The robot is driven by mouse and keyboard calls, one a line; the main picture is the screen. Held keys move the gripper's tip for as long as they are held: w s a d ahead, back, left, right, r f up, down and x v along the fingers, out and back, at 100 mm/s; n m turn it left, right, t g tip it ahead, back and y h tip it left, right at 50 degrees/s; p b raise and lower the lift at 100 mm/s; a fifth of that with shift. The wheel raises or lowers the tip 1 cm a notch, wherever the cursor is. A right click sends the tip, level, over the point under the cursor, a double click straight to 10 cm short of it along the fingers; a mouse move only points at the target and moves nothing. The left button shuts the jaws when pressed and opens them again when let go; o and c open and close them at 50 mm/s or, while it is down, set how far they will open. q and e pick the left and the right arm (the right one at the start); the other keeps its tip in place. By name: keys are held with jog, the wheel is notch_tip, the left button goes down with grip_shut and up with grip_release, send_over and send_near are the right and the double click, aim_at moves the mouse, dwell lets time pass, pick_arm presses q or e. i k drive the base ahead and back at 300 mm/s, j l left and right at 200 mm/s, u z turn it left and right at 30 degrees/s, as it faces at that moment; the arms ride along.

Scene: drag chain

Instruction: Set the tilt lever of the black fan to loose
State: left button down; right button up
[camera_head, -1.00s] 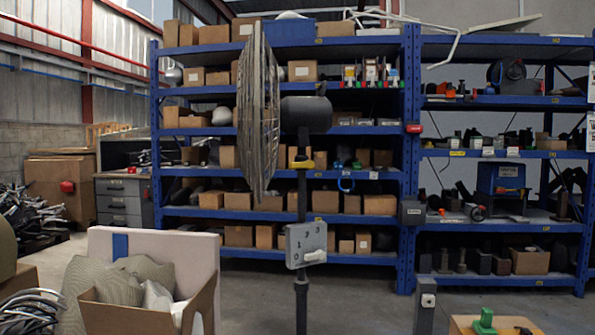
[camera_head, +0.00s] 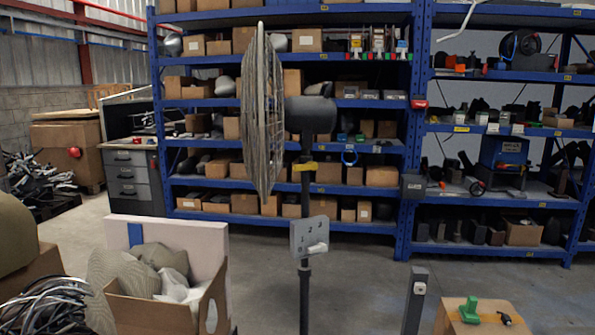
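The black fan stands on a dark pole (camera_head: 305,270) in the middle of the view. Its round wire cage (camera_head: 262,110) is seen nearly edge-on, with the dark motor housing (camera_head: 312,115) to its right. A yellow lever (camera_head: 305,166) sits on the pole below the motor, lying roughly sideways; whether it is tight or loose I cannot tell. A grey control box (camera_head: 309,237) with numbers and a white knob is lower on the pole. The fan's base is out of view. Neither of my grippers shows.
An open cardboard box (camera_head: 165,310) with cushions and a pale panel stands at front left, beside tangled cables (camera_head: 45,310). A grey post (camera_head: 415,300) and a wooden block with a green item (camera_head: 470,310) are at front right. Blue shelves (camera_head: 415,130) fill the back. Floor around the pole is clear.

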aim_at(311, 165)
jog(key=l, duration=1.2)
jog(key=i+l, duration=0.1)
jog(key=l, duration=0.3)
jog(key=i+l, duration=0.5)
jog(key=l, duration=0.2)
jog(key=i+j+z, duration=0.1)
jog(key=i, duration=0.95)
